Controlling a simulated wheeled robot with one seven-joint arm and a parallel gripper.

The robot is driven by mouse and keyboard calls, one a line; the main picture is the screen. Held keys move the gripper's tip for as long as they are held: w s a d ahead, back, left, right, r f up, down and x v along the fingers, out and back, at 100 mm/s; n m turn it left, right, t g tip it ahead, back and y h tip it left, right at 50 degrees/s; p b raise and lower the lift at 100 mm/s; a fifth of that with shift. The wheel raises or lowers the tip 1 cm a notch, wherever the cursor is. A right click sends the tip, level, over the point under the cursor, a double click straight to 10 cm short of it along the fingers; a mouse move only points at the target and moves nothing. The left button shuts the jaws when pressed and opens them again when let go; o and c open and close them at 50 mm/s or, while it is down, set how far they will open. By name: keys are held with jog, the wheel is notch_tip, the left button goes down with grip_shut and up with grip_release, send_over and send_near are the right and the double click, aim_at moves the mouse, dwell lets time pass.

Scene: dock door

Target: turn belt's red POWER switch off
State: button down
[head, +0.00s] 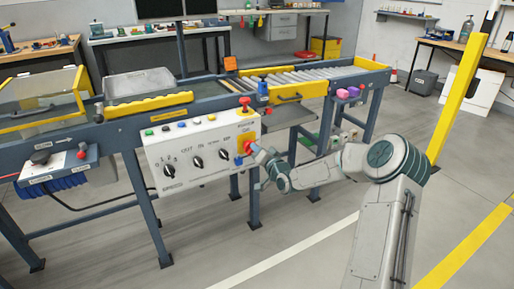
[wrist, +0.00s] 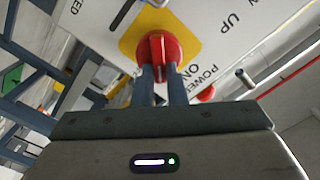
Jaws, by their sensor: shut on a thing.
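The red POWER switch (wrist: 158,47) is a rotary knob on a yellow plate at the right end of the white control panel (head: 190,160). In the wrist view, the words POWER and ON show beside it. My gripper (wrist: 159,72) is shut on the knob, one finger on each side of its grip. In the head view, my gripper (head: 251,149) reaches the panel from the right and covers part of the red switch (head: 243,146).
The panel also has black knobs (head: 197,163) and small coloured buttons. A red button (head: 245,101) stands above its right end. A roller conveyor (head: 310,75) runs behind. A yellow post (head: 458,95) stands at right. The floor in front is clear.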

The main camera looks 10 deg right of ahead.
jog(key=shift+d+f+m+p, duration=0.1)
jog(key=shift+f+m+p, duration=0.1)
jog(key=shift+m, duration=1.3)
jog(key=shift+d+f+m+p, duration=0.1)
jog(key=shift+f+m+p, duration=0.1)
jog(key=shift+m, duration=1.3)
jog(key=shift+f+m+p, duration=0.1)
jog(key=shift+m+p, duration=0.1)
jog(key=shift+m, duration=1.3)
jog(key=c, duration=1.5)
grip_release()
jog(key=shift+o, duration=0.2)
jog(key=p+v, duration=0.2)
jog(key=v, duration=1.1)
jog(key=shift+s+p, duration=0.3)
jog(key=shift+s, duration=0.05)
